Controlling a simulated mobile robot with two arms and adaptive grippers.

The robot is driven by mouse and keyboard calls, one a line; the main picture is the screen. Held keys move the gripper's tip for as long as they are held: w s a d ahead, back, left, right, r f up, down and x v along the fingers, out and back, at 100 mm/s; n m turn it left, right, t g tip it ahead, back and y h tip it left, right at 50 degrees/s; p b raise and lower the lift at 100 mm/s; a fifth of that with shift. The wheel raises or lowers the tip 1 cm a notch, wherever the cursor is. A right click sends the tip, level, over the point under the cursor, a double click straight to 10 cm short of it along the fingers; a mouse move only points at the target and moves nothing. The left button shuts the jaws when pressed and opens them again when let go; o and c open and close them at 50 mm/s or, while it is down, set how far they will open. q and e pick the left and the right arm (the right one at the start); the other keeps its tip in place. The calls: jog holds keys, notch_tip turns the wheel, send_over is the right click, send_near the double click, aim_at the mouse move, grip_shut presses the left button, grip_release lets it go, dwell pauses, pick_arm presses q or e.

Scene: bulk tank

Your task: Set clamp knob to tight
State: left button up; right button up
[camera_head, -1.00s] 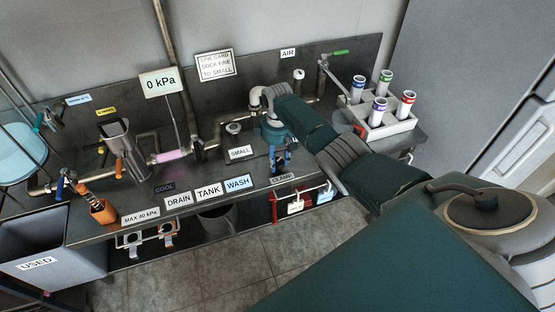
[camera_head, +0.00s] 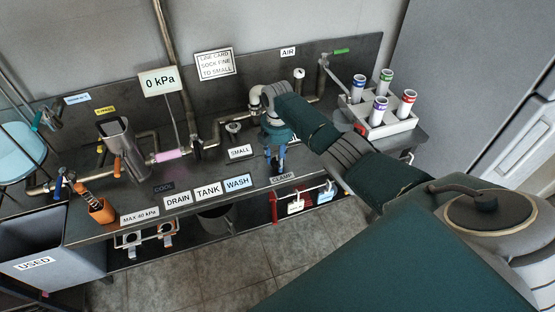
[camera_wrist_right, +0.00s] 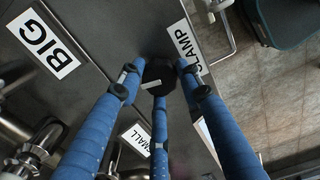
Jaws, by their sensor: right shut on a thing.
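The clamp knob (camera_wrist_right: 159,74) is a dark round knob with a pale mark on its top, in the right wrist view. It lies beside the white CLAMP label (camera_wrist_right: 186,46). My right gripper (camera_wrist_right: 158,80) has its blue fingers closed around the knob from several sides. In the head view my right gripper (camera_head: 278,160) reaches down to the bench front edge, just above the CLAMP label (camera_head: 283,178), and the knob is hidden there by the fingers. The tight setting cannot be read.
The steel bench (camera_head: 150,196) carries pipes, a grey metal jug (camera_head: 116,140) and an orange cup (camera_head: 102,211). A white rack (camera_head: 386,128) with capped tubes stands right of my arm. The pressure sign (camera_head: 160,81) reads 0 kPa. A grey USED bin (camera_head: 60,245) stands at left.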

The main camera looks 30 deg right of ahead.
aim_at(277, 161)
jog(key=shift+w+n, duration=0.1)
jog(key=shift+n, duration=0.4)
jog(key=o, duration=1.1)
jog(key=shift+a, duration=0.1)
jog(key=shift+o, duration=0.2)
jog(key=shift+r, duration=0.1)
notch_tip(277, 161, up, 12)
